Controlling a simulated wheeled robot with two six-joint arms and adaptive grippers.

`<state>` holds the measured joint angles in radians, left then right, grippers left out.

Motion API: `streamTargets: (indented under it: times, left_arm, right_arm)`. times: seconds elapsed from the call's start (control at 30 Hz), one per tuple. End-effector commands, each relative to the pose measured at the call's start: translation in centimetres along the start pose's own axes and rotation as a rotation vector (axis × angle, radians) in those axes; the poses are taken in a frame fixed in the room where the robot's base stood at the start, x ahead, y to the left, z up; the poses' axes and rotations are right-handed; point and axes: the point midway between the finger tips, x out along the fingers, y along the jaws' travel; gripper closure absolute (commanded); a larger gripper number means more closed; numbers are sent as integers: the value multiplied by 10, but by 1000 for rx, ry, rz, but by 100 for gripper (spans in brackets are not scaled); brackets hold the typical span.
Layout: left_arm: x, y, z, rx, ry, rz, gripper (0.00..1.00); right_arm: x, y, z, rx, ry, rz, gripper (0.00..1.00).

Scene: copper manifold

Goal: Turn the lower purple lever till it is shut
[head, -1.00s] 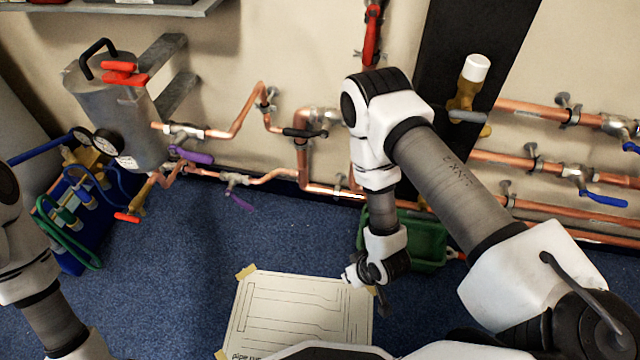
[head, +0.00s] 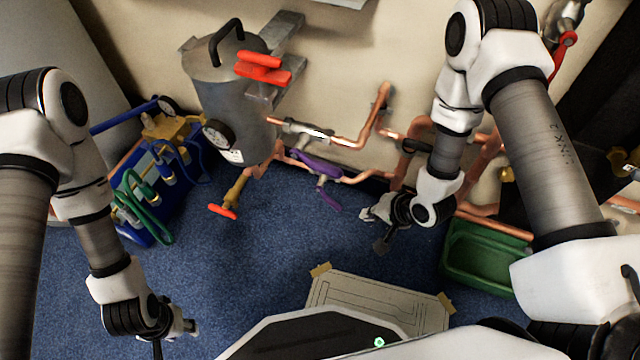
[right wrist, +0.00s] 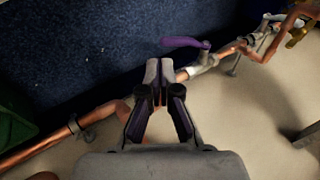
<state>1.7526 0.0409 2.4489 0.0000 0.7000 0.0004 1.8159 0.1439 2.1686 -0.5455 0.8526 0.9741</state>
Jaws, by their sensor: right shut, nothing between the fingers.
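The lower purple lever (head: 330,199) hangs from a valve on the low copper pipe, angled down and right over the floor. An upper purple lever (head: 318,165) sits just above it, lying roughly along its pipe. My right gripper (head: 381,245) is shut and empty, to the right of and below the lower lever, apart from it. In the right wrist view a purple lever (right wrist: 185,42), seemingly the lower one, sticks out from its valve just beyond my shut fingertips (right wrist: 159,70). My left gripper (head: 158,348) hangs at the lower left, away from the levers; its fingers are unclear.
A red-handled drain valve (head: 222,211) is left of the levers. Blue carpet between is clear, with a taped paper sheet (head: 380,300) in front.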

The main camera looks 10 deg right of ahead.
Motion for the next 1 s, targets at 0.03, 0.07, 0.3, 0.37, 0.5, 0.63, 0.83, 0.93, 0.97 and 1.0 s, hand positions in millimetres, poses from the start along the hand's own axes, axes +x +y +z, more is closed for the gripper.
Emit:
streamTargets:
  times: [0.03,0.07,0.3,0.37,0.5,0.63,0.83,0.93,0.97,1.0]
  left_arm:
    - [-2,0,1,1,-3,0,60]
    - [-3,0,2,1,-4,0,60]
    - [6,0,2,2,-5,0,60]
    - [12,0,2,2,-5,0,60]
    - [28,0,2,1,-4,0,60]
    - [44,0,2,1,-4,0,60]
    - [68,0,2,1,-4,0,60]
    - [75,-1,2,0,-3,0,60]
    - [76,-1,2,-1,-3,0,60]
    - [76,-1,1,-1,-2,-1,60]
  right_arm:
    - [-6,-8,-9,-1,16,-14,100]
    - [-8,-12,-13,-1,24,-20,100]
    - [2,-19,-22,-10,42,-35,100]
    - [12,-19,-23,-11,43,-35,100]
    - [43,-19,-23,-13,42,-36,100]
    - [72,-20,-24,-12,42,-36,100]
    - [112,-22,-26,-12,43,-36,100]
    - [124,-23,-28,-10,43,-35,100]
    - [126,-23,-28,-10,43,-35,100]
    - [128,-24,-28,-10,43,-35,100]
